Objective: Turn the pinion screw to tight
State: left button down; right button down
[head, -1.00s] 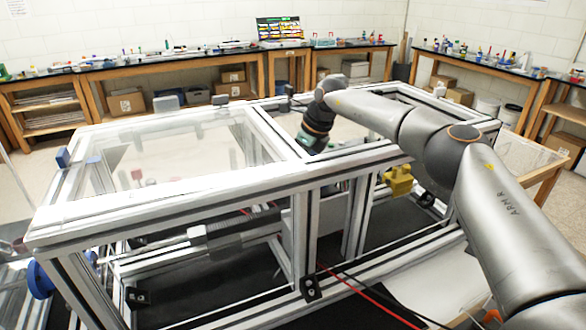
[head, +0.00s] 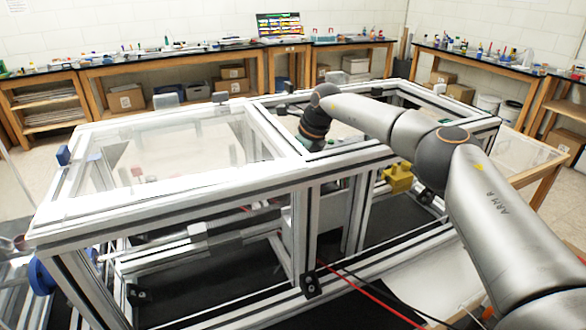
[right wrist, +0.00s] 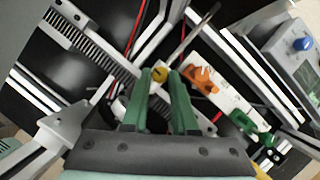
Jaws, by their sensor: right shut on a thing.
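The aluminium extrusion frame (head: 175,216) with a clear top panel fills the middle of the head view. In the right wrist view, an orange part (right wrist: 203,78), a green part (right wrist: 250,127) and a device with a blue knob (right wrist: 302,44) lie to the right. Cables run close by.

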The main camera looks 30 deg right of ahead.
dwell(0.4)
jog(key=shift+a+m+t+h, duration=0.15)
jog(key=shift+m+h, duration=0.25)
jog(key=shift+m, duration=0.7)
jog(key=shift+m+t+h, duration=0.25)
jog(key=shift+m+h, duration=0.15)
jog(key=shift+m, duration=0.7)
jog(key=c, duration=0.7)
grip_release()
jog(key=shift+s, duration=0.1)
jog(key=b+v, duration=0.2)
jog(key=v, duration=1)
jog(key=shift+r, duration=0.3)
